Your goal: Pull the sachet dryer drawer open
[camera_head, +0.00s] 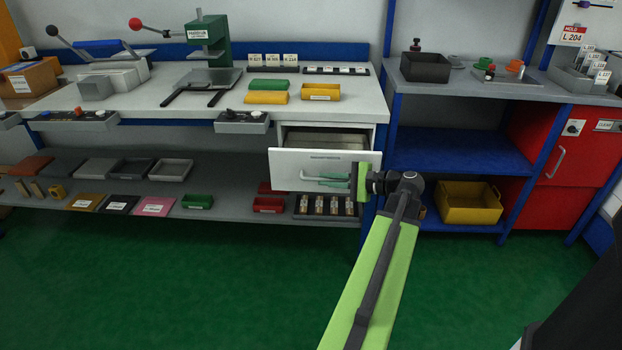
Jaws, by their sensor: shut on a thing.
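The sachet dryer drawer (291,160) is under the right end of the workbench. Its white front stands out from the cabinet, and part of its inside shows behind and above the front. My gripper (319,180) is at the drawer front, reaching in from the right, with its green fingers shut on the drawer handle. A small label strip on the front is too small to read.
The workbench (345,112) above holds a green press (208,35) and several bins. Below the drawer, a grey shelf (235,214) holds a black tray of small bottles (325,206). A blue shelf unit (455,152) stands at right. The green floor in front is clear.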

